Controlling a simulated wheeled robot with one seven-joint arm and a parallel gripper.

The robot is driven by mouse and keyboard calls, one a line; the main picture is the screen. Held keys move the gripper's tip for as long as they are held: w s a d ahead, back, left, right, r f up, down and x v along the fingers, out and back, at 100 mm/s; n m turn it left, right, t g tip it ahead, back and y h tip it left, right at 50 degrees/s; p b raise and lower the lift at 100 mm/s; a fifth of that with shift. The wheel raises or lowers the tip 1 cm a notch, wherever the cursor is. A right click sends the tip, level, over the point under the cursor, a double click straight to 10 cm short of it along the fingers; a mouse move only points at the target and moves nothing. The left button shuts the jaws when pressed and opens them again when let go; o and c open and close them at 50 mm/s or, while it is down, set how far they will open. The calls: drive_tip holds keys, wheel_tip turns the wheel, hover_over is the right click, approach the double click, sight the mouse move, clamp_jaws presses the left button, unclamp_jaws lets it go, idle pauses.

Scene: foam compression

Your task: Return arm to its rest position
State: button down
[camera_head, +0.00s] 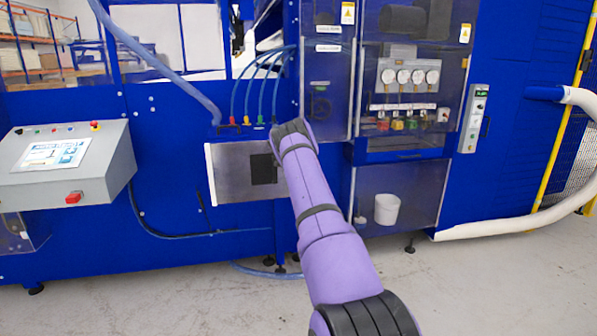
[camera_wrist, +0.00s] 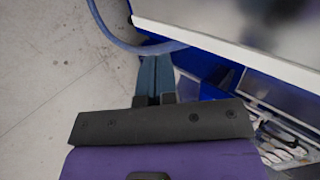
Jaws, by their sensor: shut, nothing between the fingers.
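My purple arm (camera_head: 325,225) reaches from the bottom of the head view up toward the blue machine, ending in front of a grey metal panel. My gripper shows in the wrist view (camera_wrist: 154,64) as two blue-grey fingers side by side, closed together with nothing between them. In the head view the gripper is hidden by the arm. In the wrist view the fingertips lie close to a blue hose (camera_wrist: 122,40) and a pale panel edge (camera_wrist: 215,44); I cannot tell whether they touch.
A control console (camera_head: 68,165) with a red button stands at left. The grey panel (camera_head: 232,172) is beside my arm's end. Gauges (camera_head: 408,76) and a white bucket (camera_head: 387,209) are to its right. Blue hoses hang above. The concrete floor (camera_head: 500,290) in front is clear.

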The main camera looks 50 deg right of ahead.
drive_tip(key=shift+v, duration=2.05)
drive_tip(key=shift+a+r, duration=0.1)
